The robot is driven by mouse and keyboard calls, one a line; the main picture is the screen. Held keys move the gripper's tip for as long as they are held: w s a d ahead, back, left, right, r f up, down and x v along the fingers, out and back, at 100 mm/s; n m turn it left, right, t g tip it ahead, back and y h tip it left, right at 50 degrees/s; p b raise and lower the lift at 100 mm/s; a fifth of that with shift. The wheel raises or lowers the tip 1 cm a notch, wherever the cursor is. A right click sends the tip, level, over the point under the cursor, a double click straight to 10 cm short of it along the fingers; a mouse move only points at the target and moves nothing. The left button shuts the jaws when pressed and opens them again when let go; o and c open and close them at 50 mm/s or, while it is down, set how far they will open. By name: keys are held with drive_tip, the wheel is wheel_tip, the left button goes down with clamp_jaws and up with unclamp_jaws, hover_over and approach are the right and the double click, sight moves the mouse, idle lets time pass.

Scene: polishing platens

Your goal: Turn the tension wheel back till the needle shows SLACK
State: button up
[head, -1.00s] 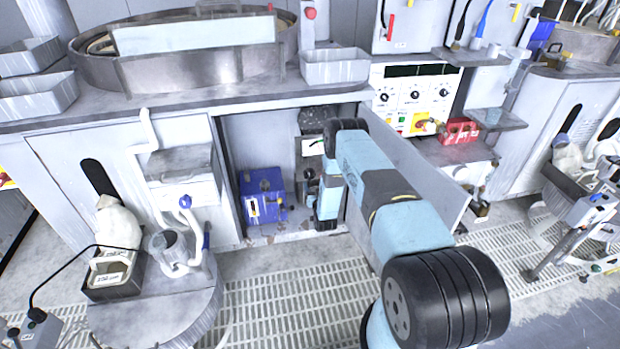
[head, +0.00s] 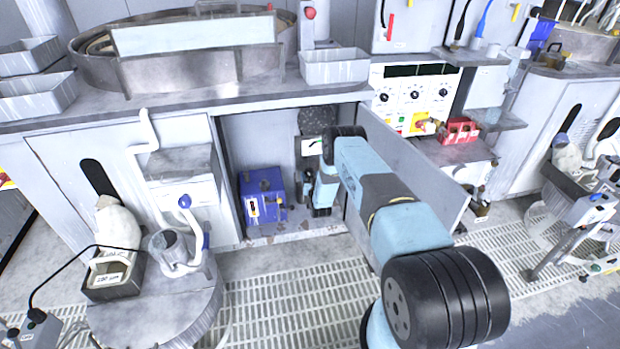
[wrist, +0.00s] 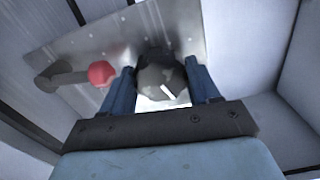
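The tension wheel (wrist: 160,80) shows in the wrist view as a dark round knob with a white mark, in front of a grey metal plate (wrist: 100,45). My gripper (wrist: 161,72) has its two blue fingers spread on either side of the wheel. The fingertips are very close to its sides; I cannot tell whether they press on it. In the head view the gripper is inside the open cabinet, largely hidden by my arm, and so is the wheel. The gauge (head: 312,146) shows as a small white face with a dark needle; its lettering is too small to read.
A red-knobbed lever (wrist: 100,73) sticks out left of the wheel in the wrist view. A blue box (head: 262,195) stands on the cabinet floor, left of my gripper. The open cabinet door (head: 420,165) is right of my arm. Grated floor lies in front.

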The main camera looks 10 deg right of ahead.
drive_tip(key=c, duration=0.5)
drive_tip(key=shift+n, duration=0.4)
drive_tip(key=shift+c, duration=0.2)
drive_tip(key=n, duration=0.3)
drive_tip(key=shift+n, duration=1.9)
drive_tip(key=o, duration=0.7)
drive_tip(key=shift+o, duration=0.2)
drive_tip(key=shift+s, duration=0.1)
